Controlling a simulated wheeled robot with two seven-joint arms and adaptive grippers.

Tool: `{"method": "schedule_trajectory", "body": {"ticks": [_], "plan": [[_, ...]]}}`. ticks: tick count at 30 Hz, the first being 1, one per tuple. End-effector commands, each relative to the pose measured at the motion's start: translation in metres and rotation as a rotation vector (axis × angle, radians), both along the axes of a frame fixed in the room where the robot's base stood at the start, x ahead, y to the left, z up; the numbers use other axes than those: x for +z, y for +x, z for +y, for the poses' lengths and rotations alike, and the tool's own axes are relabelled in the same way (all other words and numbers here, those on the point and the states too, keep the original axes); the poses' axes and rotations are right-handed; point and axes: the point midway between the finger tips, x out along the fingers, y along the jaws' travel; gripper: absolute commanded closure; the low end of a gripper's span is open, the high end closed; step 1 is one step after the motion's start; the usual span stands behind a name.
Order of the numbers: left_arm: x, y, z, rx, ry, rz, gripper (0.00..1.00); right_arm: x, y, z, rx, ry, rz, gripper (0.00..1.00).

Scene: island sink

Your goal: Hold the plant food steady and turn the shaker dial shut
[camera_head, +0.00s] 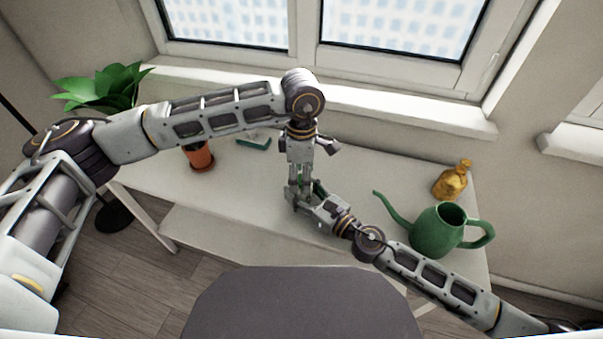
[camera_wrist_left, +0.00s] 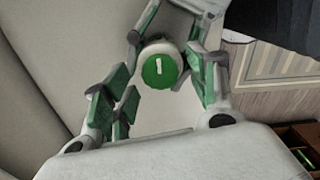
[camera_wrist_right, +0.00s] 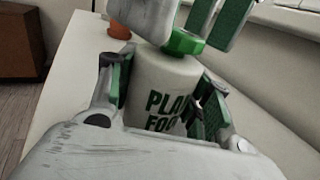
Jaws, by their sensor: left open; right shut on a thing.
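The plant food (camera_wrist_right: 165,85) is a white container with dark lettering, seen in the right wrist view. My right gripper (camera_wrist_right: 160,100) is shut on its body from both sides. The green shaker dial (camera_wrist_right: 184,42) is on its top. In the left wrist view the dial (camera_wrist_left: 159,70) is a green disc with a white mark that runs nearly up and down. My left gripper (camera_wrist_left: 160,95) is open, its fingers pointing down over the dial from either side. In the head view the left gripper (camera_head: 300,190) hides most of the container.
A green watering can (camera_head: 438,232) and a yellow bottle (camera_head: 450,181) stand on the right of the white table (camera_head: 250,215).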

Motion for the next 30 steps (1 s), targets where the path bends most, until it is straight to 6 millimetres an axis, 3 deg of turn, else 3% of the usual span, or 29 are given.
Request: {"method": "schedule_trajectory", "body": {"ticks": [11, 30], "plan": [[0.024, 0.001, 0.000, 0.000, -0.001, -0.003, 0.42, -0.001, 0.000, 0.000, 0.001, 0.000, 0.001, 0.78], [0.110, 0.001, 0.000, 0.000, 0.000, -0.002, 0.42, -0.001, 0.000, 0.000, 0.001, 0.000, 0.001, 0.78]]}}
